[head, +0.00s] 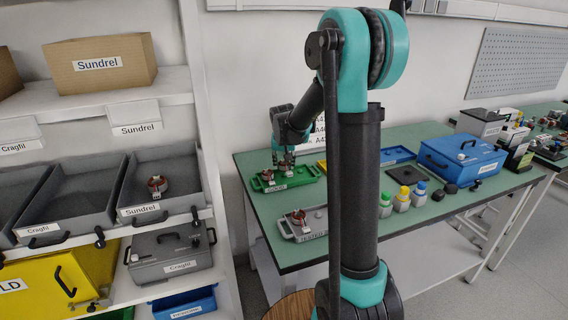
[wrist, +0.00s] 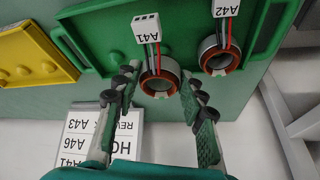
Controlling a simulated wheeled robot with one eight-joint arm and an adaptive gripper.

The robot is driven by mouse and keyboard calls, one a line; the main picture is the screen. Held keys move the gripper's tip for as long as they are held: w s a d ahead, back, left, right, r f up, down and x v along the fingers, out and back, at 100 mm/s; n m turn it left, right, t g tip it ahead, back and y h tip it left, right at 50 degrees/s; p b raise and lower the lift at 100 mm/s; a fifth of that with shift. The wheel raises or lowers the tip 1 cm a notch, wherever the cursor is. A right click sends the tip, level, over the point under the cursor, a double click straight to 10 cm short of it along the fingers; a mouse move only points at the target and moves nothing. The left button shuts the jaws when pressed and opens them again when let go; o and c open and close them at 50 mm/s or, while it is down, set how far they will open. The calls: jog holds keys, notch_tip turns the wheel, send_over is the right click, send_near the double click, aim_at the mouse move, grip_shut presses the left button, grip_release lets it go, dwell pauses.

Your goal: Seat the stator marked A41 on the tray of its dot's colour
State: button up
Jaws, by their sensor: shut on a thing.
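The stator marked A41 (wrist: 160,76) is a short ring with a red-brown rim, dark and red leads and a white tag. In the wrist view my gripper (wrist: 160,92) has a finger on each side of it and is shut on it. Behind it is the green tray (wrist: 95,35); I cannot tell whether the stator touches it. A stator marked A42 (wrist: 219,58) is beside it to the right, at the same tray. No coloured dot on A41 can be made out. In the head view my gripper (head: 284,162) is over the green tray (head: 300,181).
A yellow tray (wrist: 35,62) lies beside the green one. A grey tray (head: 318,222) with a stator is nearer the table front. A blue tray (head: 397,153), several bottles (head: 403,198) and a blue case (head: 460,157) stand right. A printed card (wrist: 85,130) lists A41, A46, A43.

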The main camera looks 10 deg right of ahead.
jog(key=shift+f, duration=0.35)
jog(key=shift+f, duration=0.35)
jog(key=shift+f, duration=0.55)
dwell(0.4)
jog(key=o, duration=1.1)
jog(key=shift+r, duration=2.5)
